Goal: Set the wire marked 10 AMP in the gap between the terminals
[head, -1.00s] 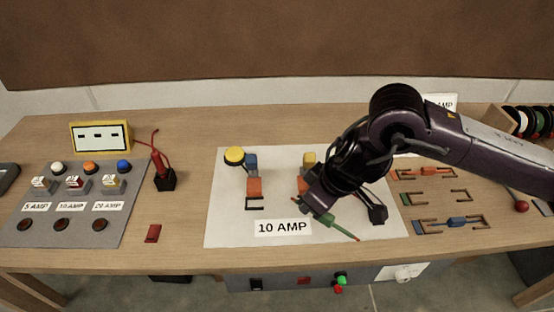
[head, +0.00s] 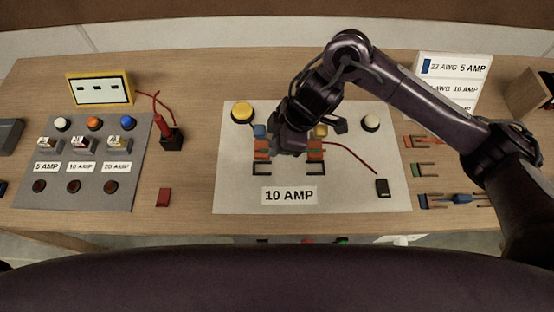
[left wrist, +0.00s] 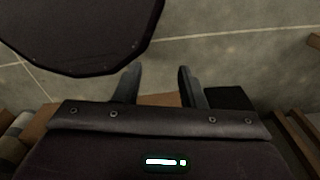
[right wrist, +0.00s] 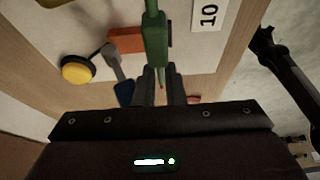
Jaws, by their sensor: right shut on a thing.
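My right gripper (head: 290,138) is over the board between the two orange terminals, the left one (head: 262,150) and the right one (head: 315,150). It is shut on a green wire piece (right wrist: 155,42), seen in the right wrist view between the fingers (right wrist: 160,88). In that view one orange terminal (right wrist: 125,40) is beside the green piece. The head view hides the wire behind the gripper, so I cannot tell whether it is seated. A "10 AMP" label (head: 289,195) lies in front of the terminals. My left gripper (left wrist: 158,88) is open and empty, above the floor.
The white board (head: 235,200) carries a yellow button (head: 242,113), a pale button (head: 371,123) and a red lead to a black clip (head: 383,188). Other wires (head: 462,198) lie right of it. A label stand (head: 455,68) is behind them. A grey switch panel (head: 110,205) is left.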

